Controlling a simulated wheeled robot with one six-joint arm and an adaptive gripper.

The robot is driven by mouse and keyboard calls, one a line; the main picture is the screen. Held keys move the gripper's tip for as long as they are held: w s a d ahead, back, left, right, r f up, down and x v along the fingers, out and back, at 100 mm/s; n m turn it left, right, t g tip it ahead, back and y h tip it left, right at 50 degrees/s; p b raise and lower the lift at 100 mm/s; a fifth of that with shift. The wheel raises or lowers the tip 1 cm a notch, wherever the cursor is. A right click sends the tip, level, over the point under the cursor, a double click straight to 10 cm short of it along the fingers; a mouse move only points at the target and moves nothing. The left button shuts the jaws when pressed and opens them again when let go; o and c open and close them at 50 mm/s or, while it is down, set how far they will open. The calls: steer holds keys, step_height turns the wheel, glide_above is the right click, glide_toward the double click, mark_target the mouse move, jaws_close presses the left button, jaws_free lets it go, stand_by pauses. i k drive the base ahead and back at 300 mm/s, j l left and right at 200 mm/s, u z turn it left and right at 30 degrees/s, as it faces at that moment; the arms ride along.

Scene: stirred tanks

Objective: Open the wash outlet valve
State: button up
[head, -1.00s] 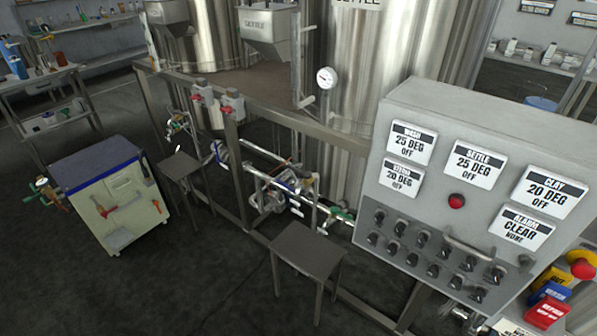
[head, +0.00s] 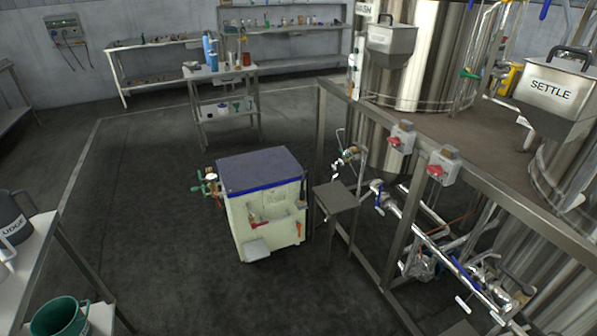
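The wash tank (head: 425,75) is a steel vessel on the raised frame at upper right; a partly cut-off label above it seems to read WASH. Below it, pipework with a small valve (head: 347,158) comes out by the left frame leg. A blue-handled valve (head: 378,195) sits on the pipe a little to the right. I cannot tell which is the wash outlet valve, or whether either is open or closed. My gripper is not in view.
A cream cart (head: 262,205) with a blue-edged top stands left of the frame. A small grey stool (head: 335,196) stands close before the pipework. A table with a green bucket (head: 60,318) is at lower left. Dark floor (head: 140,200) between is clear.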

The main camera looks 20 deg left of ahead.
mark_target(380, 194)
steer(key=i+j+u, duration=0.3)
steer(key=i+u, duration=0.15)
steer(key=i, duration=0.2)
steer(key=i+j+u, duration=0.1)
steer(key=i+u, duration=0.4)
steer(key=i+z, duration=0.25)
steer(key=i, duration=0.2)
steer(key=i+j+z, duration=0.2)
steer(key=i, duration=0.25)
steer(key=i+j+z, duration=0.1)
steer(key=i+z, duration=0.15)
steer(key=i, duration=0.2)
steer(key=i+j+z, duration=0.2)
steer(key=i+z, duration=0.3)
